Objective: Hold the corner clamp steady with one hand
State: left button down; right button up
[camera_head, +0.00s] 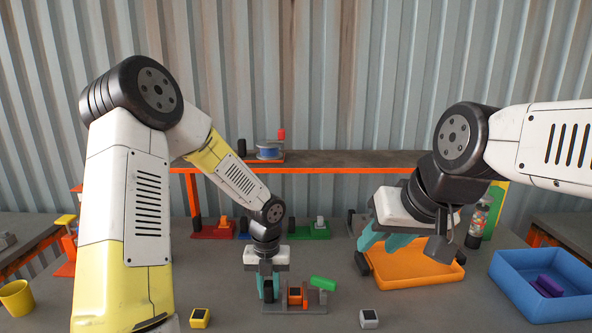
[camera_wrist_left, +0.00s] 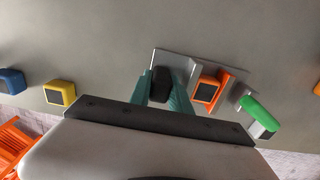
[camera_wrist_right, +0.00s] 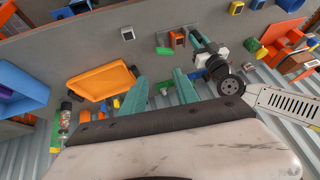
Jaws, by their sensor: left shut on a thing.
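The corner clamp appears to be the grey-based fixture (camera_head: 310,309) on the table in front of me, with a black block, an orange block (camera_head: 295,297) with a dark face and a grey upright. A green bar (camera_head: 323,283) lies tilted at its right end. My left gripper (camera_head: 268,289) points down at its left end; in the left wrist view its teal fingers are shut on the black block (camera_wrist_left: 161,84) standing on the grey plate (camera_wrist_left: 176,62). My right gripper (camera_head: 384,243) is open and empty, above and near the orange tray, away from the clamp.
The orange tray (camera_head: 415,277) lies right of the clamp, with a blue bin (camera_head: 535,298) holding a purple piece (camera_head: 547,286) further right. A yellow block (camera_head: 200,317) and a grey block (camera_head: 369,318) sit in front. A yellow cup (camera_head: 17,298) is far left. A shelf (camera_head: 340,160) spans the back.

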jog(key=shift+o, duration=0.2)
jog(key=n+g+h, duration=0.2)
jog(key=n+g, duration=0.4)
jog(key=n, duration=0.7)
send_over(324, 279)
notch_tip(324, 279, down, 11)
notch_tip(324, 279, down, 12)
jog(key=shift+f, duration=0.1)
grip_shut()
